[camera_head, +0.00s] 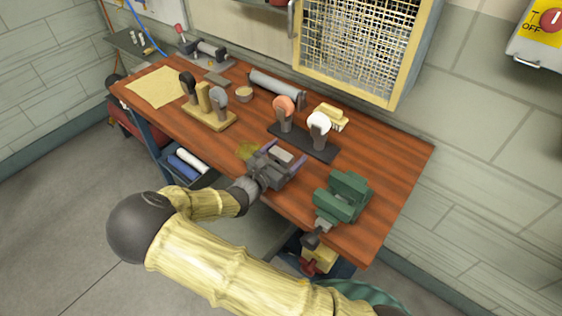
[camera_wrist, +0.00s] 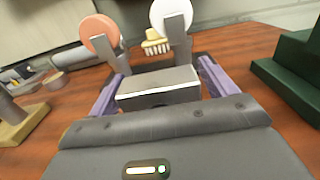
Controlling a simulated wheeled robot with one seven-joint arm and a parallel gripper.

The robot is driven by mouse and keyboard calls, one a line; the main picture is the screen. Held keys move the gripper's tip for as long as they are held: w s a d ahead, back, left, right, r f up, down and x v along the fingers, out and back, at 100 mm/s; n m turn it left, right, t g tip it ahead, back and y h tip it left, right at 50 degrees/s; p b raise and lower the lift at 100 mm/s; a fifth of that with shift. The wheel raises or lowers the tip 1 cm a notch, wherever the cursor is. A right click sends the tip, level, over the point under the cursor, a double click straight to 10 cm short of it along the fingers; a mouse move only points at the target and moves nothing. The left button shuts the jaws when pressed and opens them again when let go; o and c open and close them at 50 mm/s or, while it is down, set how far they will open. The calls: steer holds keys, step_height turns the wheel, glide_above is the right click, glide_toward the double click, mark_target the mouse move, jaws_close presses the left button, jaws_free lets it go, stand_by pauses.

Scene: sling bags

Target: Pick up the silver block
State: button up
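The silver block (camera_wrist: 158,86) is a small grey block with a bright top front edge. It lies between the two purple fingers of my gripper (camera_wrist: 160,84) in the wrist view, with narrow gaps at its sides. In the head view the block (camera_head: 283,155) shows small between the spread fingers of my gripper (camera_head: 284,153), low over the front of the wooden workbench (camera_head: 387,180). My gripper is open around the block. The block's underside and rear are hidden.
A dark stand with an orange disc (camera_head: 284,104) and a white disc (camera_head: 319,122) stands just behind the block. A green vise (camera_head: 343,197) is to the right. A wooden stand (camera_head: 209,117) is to the left, and a brush (camera_head: 331,115) lies behind.

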steer(key=c, duration=1.1)
steer(key=shift+r, duration=0.1)
step_height(320, 180, up, 10)
step_height(320, 180, up, 6)
steer(key=p, duration=0.6)
